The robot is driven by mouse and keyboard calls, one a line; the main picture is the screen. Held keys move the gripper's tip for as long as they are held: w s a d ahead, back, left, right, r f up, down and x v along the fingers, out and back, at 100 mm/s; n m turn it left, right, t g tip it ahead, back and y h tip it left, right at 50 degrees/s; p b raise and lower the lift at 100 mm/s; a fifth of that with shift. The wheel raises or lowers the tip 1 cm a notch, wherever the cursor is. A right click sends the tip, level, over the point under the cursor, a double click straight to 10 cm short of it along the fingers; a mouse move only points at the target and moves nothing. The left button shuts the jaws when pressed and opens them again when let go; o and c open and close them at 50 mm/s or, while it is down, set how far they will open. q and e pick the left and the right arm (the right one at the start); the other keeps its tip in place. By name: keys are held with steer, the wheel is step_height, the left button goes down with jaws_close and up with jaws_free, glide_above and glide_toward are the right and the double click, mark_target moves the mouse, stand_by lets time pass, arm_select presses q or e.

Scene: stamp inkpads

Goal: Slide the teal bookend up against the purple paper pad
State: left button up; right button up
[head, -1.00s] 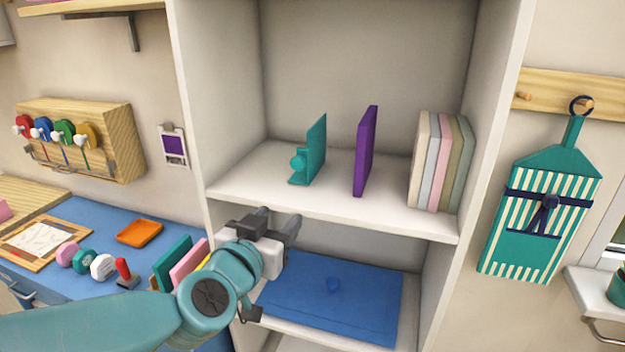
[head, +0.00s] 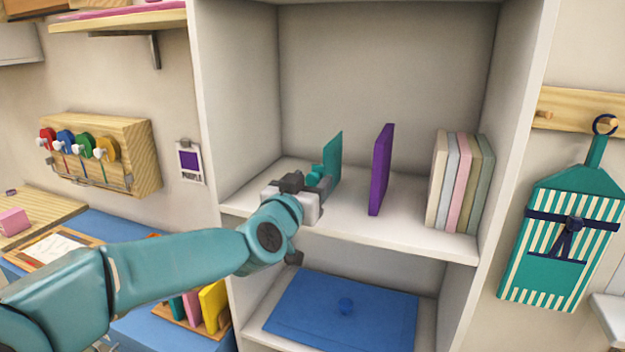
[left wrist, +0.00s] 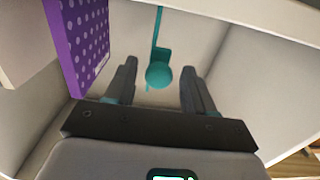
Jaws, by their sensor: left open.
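The teal bookend (head: 333,160) stands upright on the upper white shelf, left of the purple paper pad (head: 382,170). A clear gap lies between them. My left gripper (head: 312,183) is at the shelf's front, just before the bookend, and hides its lower part. In the left wrist view the open jaws (left wrist: 158,88) have the bookend's round teal knob (left wrist: 159,74) between their tips, with space on both sides. The purple pad, with pale dots, also shows there at the left (left wrist: 82,45). My right gripper is not in view.
Several pale pads (head: 458,180) stand upright at the shelf's right. The shelf's side walls bound it. A striped teal apron-like board (head: 560,235) hangs at the right.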

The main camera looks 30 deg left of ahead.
arm_select(q)
steer(key=shift+w+a, duration=0.1)
steer(key=shift+w, duration=0.55)
steer(key=shift+w, duration=0.1)
jaws_close()
